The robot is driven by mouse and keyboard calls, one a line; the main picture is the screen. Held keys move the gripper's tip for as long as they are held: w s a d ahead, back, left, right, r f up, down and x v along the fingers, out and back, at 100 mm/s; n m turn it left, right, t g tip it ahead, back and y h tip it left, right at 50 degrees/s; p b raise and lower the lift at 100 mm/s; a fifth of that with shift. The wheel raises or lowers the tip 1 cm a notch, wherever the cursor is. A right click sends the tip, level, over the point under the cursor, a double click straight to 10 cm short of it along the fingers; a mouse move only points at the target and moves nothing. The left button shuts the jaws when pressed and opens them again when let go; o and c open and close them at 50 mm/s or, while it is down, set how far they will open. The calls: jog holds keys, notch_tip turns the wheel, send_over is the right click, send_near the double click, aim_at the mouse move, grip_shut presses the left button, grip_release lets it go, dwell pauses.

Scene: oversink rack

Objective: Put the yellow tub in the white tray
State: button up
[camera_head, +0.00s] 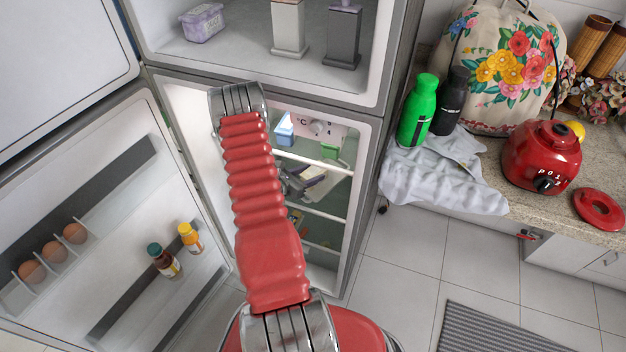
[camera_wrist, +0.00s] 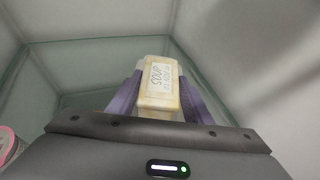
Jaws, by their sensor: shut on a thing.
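The yellow tub (camera_wrist: 160,102) is pale yellow with a white handwritten label reading "SOUP". In the wrist view it sits between the two purple fingers of my gripper (camera_wrist: 159,96), which is shut on it. In the head view my arm reaches into the open lower fridge compartment, and my dark gripper (camera_head: 293,182) is small and partly hidden behind the arm. A pale, yellowish shape beside it looks like the tub, but is too small to be sure. I cannot make out the white tray for certain in either view.
Glass shelves (camera_head: 310,160) divide the fridge. A blue carton (camera_head: 285,128) and a green item (camera_head: 331,150) stand on the upper shelf. The open door (camera_head: 110,240) holds eggs and two bottles on the left. In the wrist view a pink-rimmed round item (camera_wrist: 8,145) is at the left edge.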

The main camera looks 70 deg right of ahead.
jog(key=shift+s+d, duration=0.25)
jog(key=shift+d, duration=0.15)
jog(key=shift+s+d+f, duration=0.15)
jog(key=shift+d+f, duration=0.05)
jog(key=shift+f, duration=1.5)
jog(key=shift+f, duration=0.1)
jog(key=o, duration=1.3)
jog(key=shift+c, duration=0.2)
jog(key=v, duration=1.2)
